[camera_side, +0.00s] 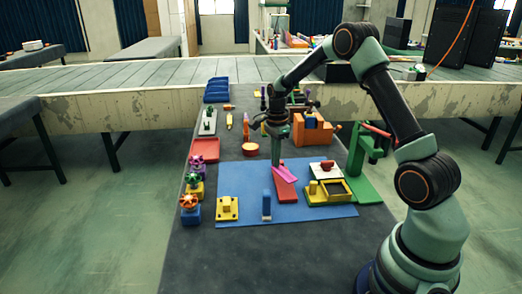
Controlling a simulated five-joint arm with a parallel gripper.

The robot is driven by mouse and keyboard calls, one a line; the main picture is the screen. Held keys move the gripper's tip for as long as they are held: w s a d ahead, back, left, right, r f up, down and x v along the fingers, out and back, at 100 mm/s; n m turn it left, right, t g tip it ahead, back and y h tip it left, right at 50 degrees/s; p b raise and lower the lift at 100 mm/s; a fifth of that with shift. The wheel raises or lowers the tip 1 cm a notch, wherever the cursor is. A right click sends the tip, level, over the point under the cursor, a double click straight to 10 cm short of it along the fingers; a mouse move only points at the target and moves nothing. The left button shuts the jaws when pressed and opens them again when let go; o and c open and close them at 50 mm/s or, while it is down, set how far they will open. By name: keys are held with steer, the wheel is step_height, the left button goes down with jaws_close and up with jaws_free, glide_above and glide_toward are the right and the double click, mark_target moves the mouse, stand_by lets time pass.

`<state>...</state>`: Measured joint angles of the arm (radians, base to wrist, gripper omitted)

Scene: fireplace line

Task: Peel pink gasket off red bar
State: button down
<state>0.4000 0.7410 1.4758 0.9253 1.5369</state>
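The red bar (287,193) lies on the blue mat (330,213), running away from the camera. The pink gasket (286,174) is a thin strip over the upper part of the bar. It lies slanted across the bar; whether it is stuck down or partly lifted is unclear. My gripper (276,162) points straight down at the far end of the pink strip. Its tip meets or nearly meets the strip. The fingers are too small to tell whether they are open or shut on it.
A yellow tray (348,199) and a white block with a red knob (326,169) stand right of the bar. A blue upright post (266,205) and yellow block (227,208) are nearer. A green stand (366,165) is at right. The mat's front is mostly clear.

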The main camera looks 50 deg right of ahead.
steer(key=shift+r, duration=2.4)
steer(key=shift+w, duration=0.1)
